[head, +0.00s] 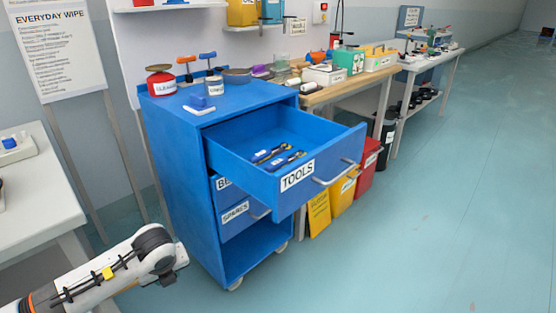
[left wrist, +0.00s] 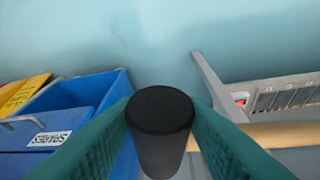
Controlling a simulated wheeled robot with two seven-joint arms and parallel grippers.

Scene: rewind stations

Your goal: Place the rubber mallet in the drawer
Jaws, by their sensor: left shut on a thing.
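The rubber mallet shows in the left wrist view as a black cylindrical head (left wrist: 160,112) with a pale wooden handle (left wrist: 290,135) running off to the right. My left gripper (left wrist: 160,125) has its two teal fingers shut on either side of the black head. In the head view my left arm comes in at the lower left, but its gripper and the mallet are out of the picture. The drawer labelled TOOLS (head: 340,152) is pulled open from the blue cabinet (head: 177,185). Several slim tools with blue parts (head: 270,155) lie inside it, with bare floor around them. My right gripper is not in view.
Cans and clamps crowd the cabinet top. Yellow and red bins (head: 367,166) stand to its right. A white table (head: 35,195) is at the left. Open floor lies right.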

